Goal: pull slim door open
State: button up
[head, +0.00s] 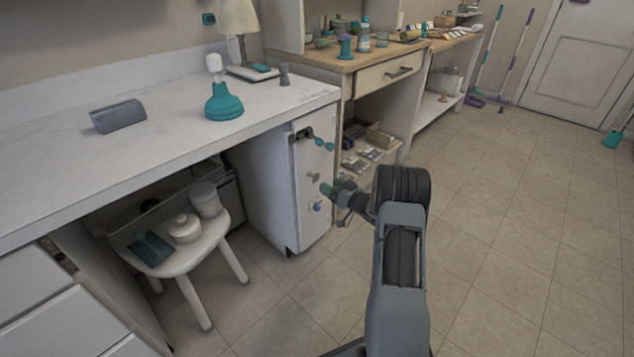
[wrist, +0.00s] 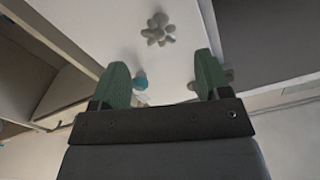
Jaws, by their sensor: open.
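The slim door (head: 312,228) is the narrow white front at the end of the white counter, and it looks closed. A grey knob (head: 313,177) sits at its mid height, with a small blue item (head: 317,206) below it. My gripper (head: 334,203) is in front of the door, to the right of the knob, open and empty. In the wrist view, the white door (wrist: 185,65) lies beyond my green fingers (wrist: 162,72). A lobed grey knob (wrist: 158,28) shows above the fingertips, apart from them. A blue item (wrist: 140,83) shows near the left finger.
A dark hook-like fitting (head: 303,134) with teal pieces is near the door's top. A white stool (head: 180,262) with jars stands under the counter (head: 165,150). A wooden shelf unit (head: 375,83) stands behind, right of the door.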

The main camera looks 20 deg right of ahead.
aim_at(318, 178)
jog(key=b+x, duration=0.2)
jog(key=x, duration=0.5)
jog(key=shift+w, duration=0.15)
jog(key=c, duration=1.3)
